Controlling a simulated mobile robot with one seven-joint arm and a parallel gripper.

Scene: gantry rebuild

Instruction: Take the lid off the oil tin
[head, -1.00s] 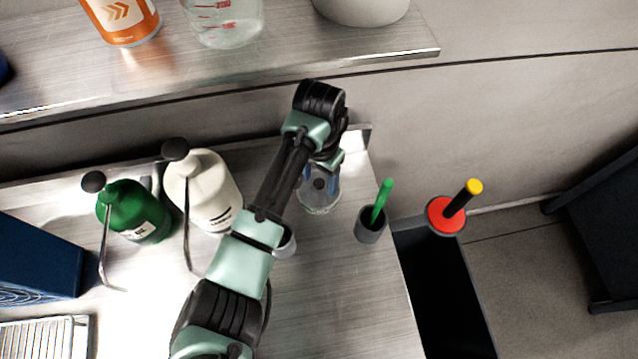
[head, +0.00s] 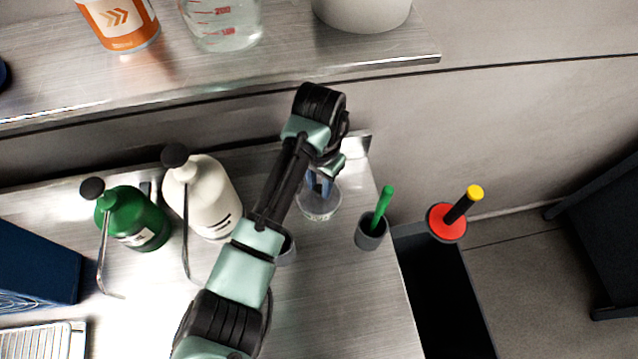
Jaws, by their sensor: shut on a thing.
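The oil tin (head: 318,212) is a round, pale grey, glassy-looking container standing on the steel counter near its back right corner, seen from above. My gripper (head: 320,190) points down over it from the end of my arm. Its two blue fingers are close together at the middle of the tin's top, shut on the lid's knob. The fingers and wrist hide the knob and much of the lid. I cannot tell any gap between lid and tin.
A grey cup (head: 371,234) with a green-handled tool stands right of the tin. Another small cup (head: 285,248) is partly behind my arm. White (head: 205,195) and green (head: 135,220) pump bottles stand left. A shelf (head: 290,50) runs above. A red disc with a yellow-tipped handle (head: 447,222) is beyond the counter's right edge.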

